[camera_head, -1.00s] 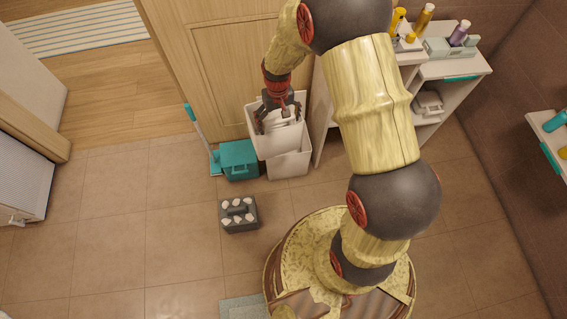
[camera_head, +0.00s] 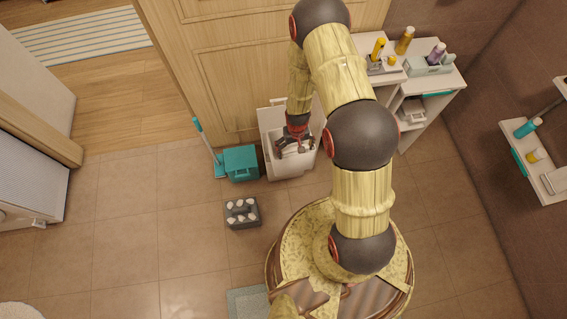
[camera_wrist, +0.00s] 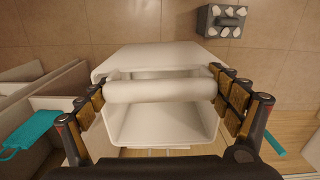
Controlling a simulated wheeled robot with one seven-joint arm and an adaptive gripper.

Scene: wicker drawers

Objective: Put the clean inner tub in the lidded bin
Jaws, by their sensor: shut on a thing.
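The white lidded bin (camera_head: 288,173) stands on the floor by the wooden cabinet, with its top open. The white inner tub (camera_head: 294,153) is down at the bin's mouth and appears to sit inside its walls. My gripper (camera_head: 294,141) is over the bin, with its fingers closed on the tub. In the wrist view my gripper (camera_wrist: 160,92) has its fingers at both ends of a thick white bar on the tub (camera_wrist: 160,128). The bin (camera_wrist: 150,56) shows as a white rim beyond the bar. The tub's bottom depth is hidden.
A teal bucket (camera_head: 241,163) stands left of the bin, with a teal-handled mop or brush (camera_head: 206,145) beside it. A grey caddy with white items (camera_head: 242,212) is on the floor in front. A white shelf unit (camera_head: 412,95) stands close on the right.

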